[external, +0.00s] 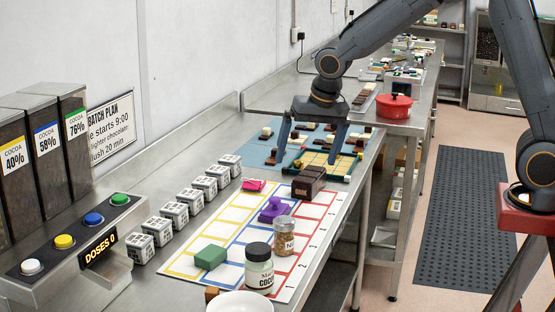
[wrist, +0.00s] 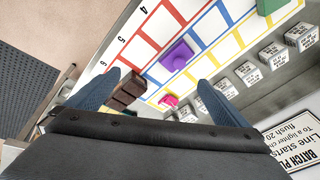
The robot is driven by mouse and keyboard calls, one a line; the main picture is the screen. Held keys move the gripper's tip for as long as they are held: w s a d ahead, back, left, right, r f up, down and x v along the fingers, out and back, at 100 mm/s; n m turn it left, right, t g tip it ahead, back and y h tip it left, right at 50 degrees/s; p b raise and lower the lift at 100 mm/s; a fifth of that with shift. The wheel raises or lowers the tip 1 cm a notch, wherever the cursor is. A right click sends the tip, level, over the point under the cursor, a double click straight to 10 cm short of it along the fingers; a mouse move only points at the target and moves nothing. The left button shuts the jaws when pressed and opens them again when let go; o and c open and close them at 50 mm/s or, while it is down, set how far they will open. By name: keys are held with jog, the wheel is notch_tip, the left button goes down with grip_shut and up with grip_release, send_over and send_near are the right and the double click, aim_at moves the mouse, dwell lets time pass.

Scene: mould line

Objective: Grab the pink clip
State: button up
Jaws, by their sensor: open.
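The pink clip (external: 253,185) is a small flat pink piece at the far end of the white grid board (external: 182,268), near its yellow-lined edge. My gripper (external: 307,161) is open and empty, pointing down, above and to the right of the clip in the external view. Its two fingers (wrist: 160,79) spread wide in the wrist view. Nothing touches the clip.
A dark brown block (external: 308,182) stands close to the clip's right. A purple piece (external: 273,210), a green block (external: 210,257) and two jars (external: 259,268) stand on the board. A row of white printed cubes (external: 188,200) lines its left. A green-rimmed tray (external: 346,178) lies behind.

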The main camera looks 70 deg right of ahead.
jog(key=s+a+f+n, duration=0.2)
jog(key=s+f+n, duration=0.1)
jog(key=s, duration=0.4)
jog(key=s+a+f+n+g+b, duration=0.1)
jog(key=s+a+f+n, duration=0.2)
jog(key=s, duration=0.4)
jog(key=s+a+f+n+y, duration=0.1)
jog(key=s+a+f+n, duration=0.1)
jog(key=s, duration=0.5)
jog(key=shift+a+f+n, duration=0.2)
jog(key=shift+f+n, duration=0.45)
jog(key=shift+n, duration=0.65)
jog(key=shift+c, duration=0.6)
jog(key=shift+s+f+g, duration=0.1)
jog(key=shift+s+g, duration=0.2)
jog(key=shift+s, duration=0.05)
jog(key=c, duration=0.7)
jog(key=shift+c, duration=0.8)
jog(key=n+t+b, duration=0.1)
jog(key=t+b, duration=0.2)
jog(key=b, duration=0.1)
send_near(252, 180)
jog(key=shift+p+x, duration=1.45)
jog(key=shift+x, duration=2.65)
